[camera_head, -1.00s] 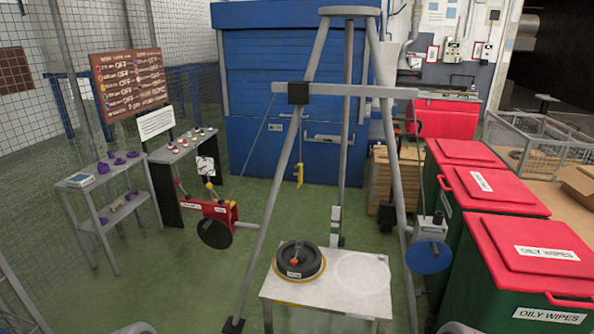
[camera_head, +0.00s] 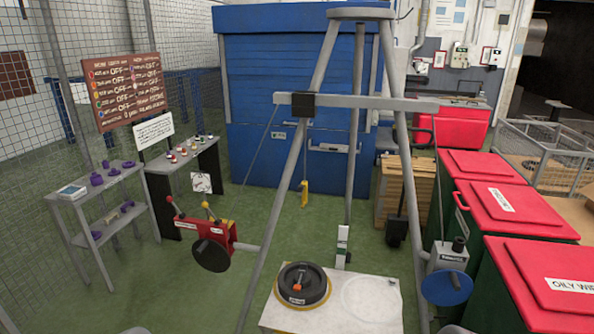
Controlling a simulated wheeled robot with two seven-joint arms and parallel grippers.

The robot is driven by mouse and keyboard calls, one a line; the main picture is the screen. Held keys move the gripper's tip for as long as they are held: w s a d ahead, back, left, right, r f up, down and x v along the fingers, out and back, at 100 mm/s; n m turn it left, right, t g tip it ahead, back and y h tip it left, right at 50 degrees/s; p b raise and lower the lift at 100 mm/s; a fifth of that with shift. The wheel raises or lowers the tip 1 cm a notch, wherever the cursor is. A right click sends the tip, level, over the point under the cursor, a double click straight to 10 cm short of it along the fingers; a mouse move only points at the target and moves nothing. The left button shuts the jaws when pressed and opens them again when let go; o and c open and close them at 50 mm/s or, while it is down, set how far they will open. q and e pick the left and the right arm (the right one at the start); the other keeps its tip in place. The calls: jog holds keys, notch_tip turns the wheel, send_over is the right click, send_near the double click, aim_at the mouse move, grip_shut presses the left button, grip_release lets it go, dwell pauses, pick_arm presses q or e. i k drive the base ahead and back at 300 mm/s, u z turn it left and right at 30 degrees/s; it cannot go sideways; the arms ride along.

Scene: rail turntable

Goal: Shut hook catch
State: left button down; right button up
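A small yellow hook (camera_head: 304,192) hangs on a thin line inside a tall grey tripod frame (camera_head: 268,220). It is too small to tell its catch or whether that catch is open. Below it and nearer to me, a round black weight (camera_head: 318,290) with an orange part on top sits on a white table (camera_head: 345,319). The hook hangs clear of the weight. Neither of my grippers is in view; only small grey shapes show at the bottom edge, and I cannot tell what they are.
A red winch box with a black disc (camera_head: 211,255) is at the tripod's left, and a grey box with a blue disc (camera_head: 446,288) at its right. Red-lidded bins (camera_head: 505,208) line the right. Shelves (camera_head: 75,198) stand left.

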aim_at(301, 187)
jog(key=z, duration=0.15)
jog(key=i, duration=1.15)
jog(key=z, duration=0.25)
